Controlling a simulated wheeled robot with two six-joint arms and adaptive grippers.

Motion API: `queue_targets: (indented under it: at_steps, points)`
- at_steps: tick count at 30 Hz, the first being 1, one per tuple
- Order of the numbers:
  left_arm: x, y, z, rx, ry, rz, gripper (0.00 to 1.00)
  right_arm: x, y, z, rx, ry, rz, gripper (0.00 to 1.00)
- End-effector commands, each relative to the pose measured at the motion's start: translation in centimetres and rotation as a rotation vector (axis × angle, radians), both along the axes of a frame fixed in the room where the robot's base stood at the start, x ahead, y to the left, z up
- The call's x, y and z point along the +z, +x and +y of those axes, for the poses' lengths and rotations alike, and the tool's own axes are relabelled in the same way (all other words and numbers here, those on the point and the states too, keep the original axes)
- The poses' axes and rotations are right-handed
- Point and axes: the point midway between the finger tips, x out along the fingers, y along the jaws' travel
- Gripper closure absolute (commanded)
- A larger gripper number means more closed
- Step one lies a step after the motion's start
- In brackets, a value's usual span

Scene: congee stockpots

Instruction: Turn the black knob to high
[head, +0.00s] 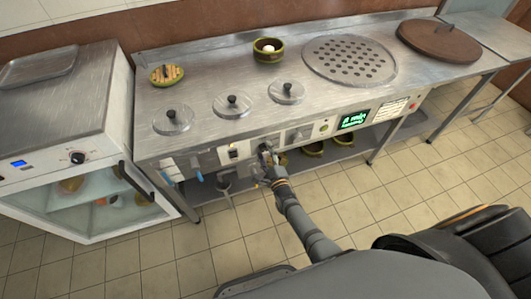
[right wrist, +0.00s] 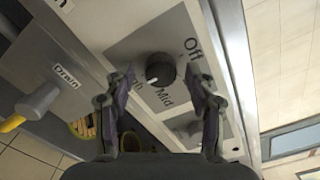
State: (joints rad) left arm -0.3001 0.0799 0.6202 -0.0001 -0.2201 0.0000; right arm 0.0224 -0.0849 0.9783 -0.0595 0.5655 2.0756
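The black knob (right wrist: 160,69) sits on a grey plate on the counter's front panel, ahead of my right gripper in the right wrist view. Its white mark points to the lower left, between the "Mid" label and a label at the left that my finger partly hides. "Off" is at the upper right. My right gripper (right wrist: 159,90) is open, its fingers on either side of the knob with gaps to it. In the head view my right gripper (head: 267,160) is at the panel and partly hides the knob. My left gripper is not in view.
The steel counter (head: 205,72) carries several glass lids, a perforated plate (head: 349,58) and a brown round lid (head: 438,40). A green display (head: 353,119) is right of the gripper. A white cabinet (head: 60,140) with its own black knob stands left. Tiled floor in front is clear.

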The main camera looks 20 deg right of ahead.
Motion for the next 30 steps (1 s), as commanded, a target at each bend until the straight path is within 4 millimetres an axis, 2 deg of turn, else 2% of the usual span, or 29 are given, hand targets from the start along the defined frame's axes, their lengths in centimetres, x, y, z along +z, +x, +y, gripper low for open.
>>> queue_targets:
  at_steps: [7, 10, 21, 25, 30]
  points:
    - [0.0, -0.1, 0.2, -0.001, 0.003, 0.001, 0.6, 0.1, 0.0, 0.0, 0.0, -0.001, -0.002, 0.43]
    - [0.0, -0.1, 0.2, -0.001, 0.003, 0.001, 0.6, 0.0, -0.8, 0.0, 0.0, -0.001, -0.001, 0.43]
    - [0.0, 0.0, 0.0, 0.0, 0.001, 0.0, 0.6, 0.0, -9.2, -0.3, -0.001, 0.0, 0.001, 0.43]
    - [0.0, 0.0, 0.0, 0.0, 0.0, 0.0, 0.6, 0.0, -11.1, -0.4, 0.0, 0.0, 0.0, 0.43]
    - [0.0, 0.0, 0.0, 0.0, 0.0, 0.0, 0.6, 0.1, -12.0, -0.4, 0.0, -0.001, -0.001, 0.43]
